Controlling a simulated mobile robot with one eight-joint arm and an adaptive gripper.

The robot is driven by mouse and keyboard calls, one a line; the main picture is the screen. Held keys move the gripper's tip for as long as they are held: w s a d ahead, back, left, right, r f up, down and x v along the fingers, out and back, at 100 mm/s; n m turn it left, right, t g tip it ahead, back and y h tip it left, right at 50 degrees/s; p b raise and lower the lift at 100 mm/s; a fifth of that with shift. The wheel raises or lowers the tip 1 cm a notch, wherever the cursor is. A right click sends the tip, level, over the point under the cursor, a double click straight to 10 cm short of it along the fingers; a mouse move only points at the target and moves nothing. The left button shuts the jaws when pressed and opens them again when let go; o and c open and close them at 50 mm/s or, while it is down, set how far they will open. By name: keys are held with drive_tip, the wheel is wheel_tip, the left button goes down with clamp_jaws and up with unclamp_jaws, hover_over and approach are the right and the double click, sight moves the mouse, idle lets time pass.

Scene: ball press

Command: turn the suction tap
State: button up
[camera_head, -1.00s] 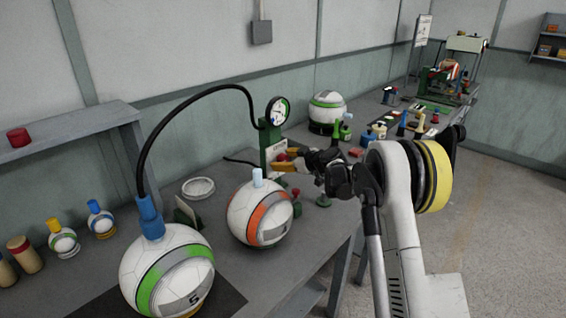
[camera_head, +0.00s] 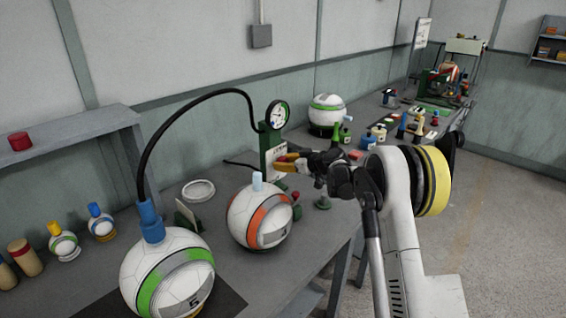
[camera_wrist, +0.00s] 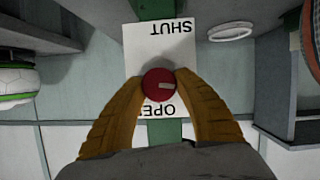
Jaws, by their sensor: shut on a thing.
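The suction tap shows in the wrist view as a round red knob (camera_wrist: 158,84) with a pale pointer mark, in front of a white plate (camera_wrist: 158,45) lettered SHUT and OPEN. The lettering is upside down in this view, and the pointer lies roughly sideways. My gripper (camera_wrist: 158,88) has its yellow-brown fingers closed around the knob, one on each side. In the head view my gripper (camera_head: 284,163) is at the green gauge stand (camera_head: 270,145), and the knob is largely hidden there. A round gauge (camera_head: 277,115) tops the stand.
A black hose (camera_head: 165,122) arches from the stand to a blue fitting (camera_head: 151,222) on a green-striped ball (camera_head: 165,275). An orange-striped ball (camera_head: 245,215) sits close below my gripper. Small bottles and tools stand at the right along the bench.

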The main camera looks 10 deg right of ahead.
drive_tip(key=m+g+y, duration=0.1)
drive_tip(key=m, duration=0.2)
drive_tip(key=shift+w+y+p, duration=0.1)
drive_tip(key=shift+y+p, duration=0.3)
drive_tip(key=shift+m+g+y, duration=0.5)
drive_tip(key=shift+m+y, duration=0.3)
drive_tip(key=shift+m, duration=0.4)
drive_tip(key=m+y, duration=0.1)
drive_tip(key=m, duration=0.1)
drive_tip(key=shift+f+m, duration=0.1)
drive_tip(key=shift+m, duration=0.2)
drive_tip(key=shift+m+y+b, duration=0.65)
drive_tip(key=shift+m+y, duration=0.55)
drive_tip(key=shift+m, duration=0.6)
drive_tip(key=o, duration=1.2)
